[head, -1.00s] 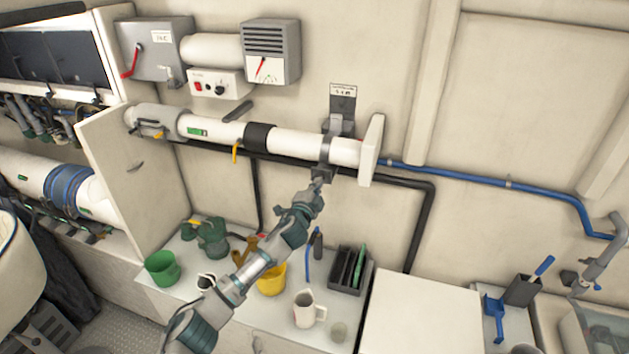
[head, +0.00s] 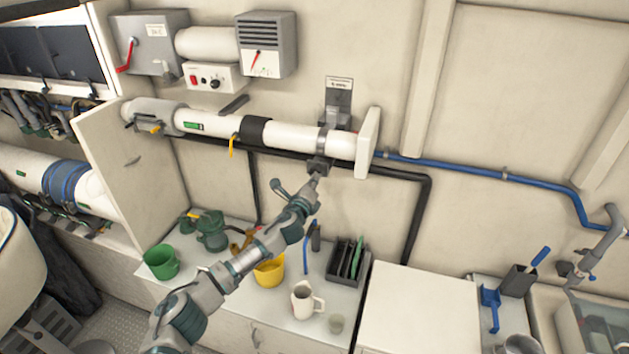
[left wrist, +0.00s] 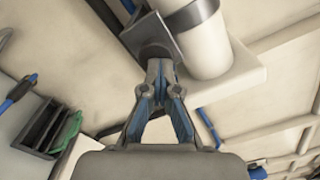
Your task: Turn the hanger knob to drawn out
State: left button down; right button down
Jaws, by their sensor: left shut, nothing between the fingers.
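The hanger (head: 338,108) is a grey bracket on the wall under a small label, with a metal strap around the white pipe (head: 292,137). Its dark knob (head: 319,163) is on the underside of the strap; it also shows as a dark block in the left wrist view (left wrist: 155,50). My left gripper (head: 315,177) is just below the knob, pointing up at it. In the left wrist view my left gripper (left wrist: 160,68) has its fingertips together at the knob's lower face, with nothing seen between them. I cannot tell if they touch. My right gripper is out of view.
A white end plate (head: 368,143) closes the pipe's right end. A blue pipe (head: 470,170) runs along the wall. Below my arm, a counter holds a yellow pot (head: 270,272), a white mug (head: 303,300), a green cup (head: 161,262) and a dark rack (head: 347,263).

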pick_arm(q)
jog(key=m, duration=0.1)
jog(key=a+m, duration=0.1)
jog(key=m, duration=0.1)
jog(key=r+m, duration=0.1)
jog(key=m, duration=0.1)
jog(key=shift+w+a, duration=0.15)
jog(key=shift+w, duration=0.2)
jog(key=c, duration=1.8)
grip_release()
jog(key=shift+m, duration=0.4)
jog(key=o, duration=0.8)
jog(key=shift+o, duration=1.4)
jog(key=shift+w+f, duration=0.25)
jog(key=shift+w, duration=0.05)
jog(key=shift+w+d+f, duration=0.1)
jog(key=shift+d+f, duration=0.25)
jog(key=shift+d, duration=0.05)
jog(key=v, duration=2)
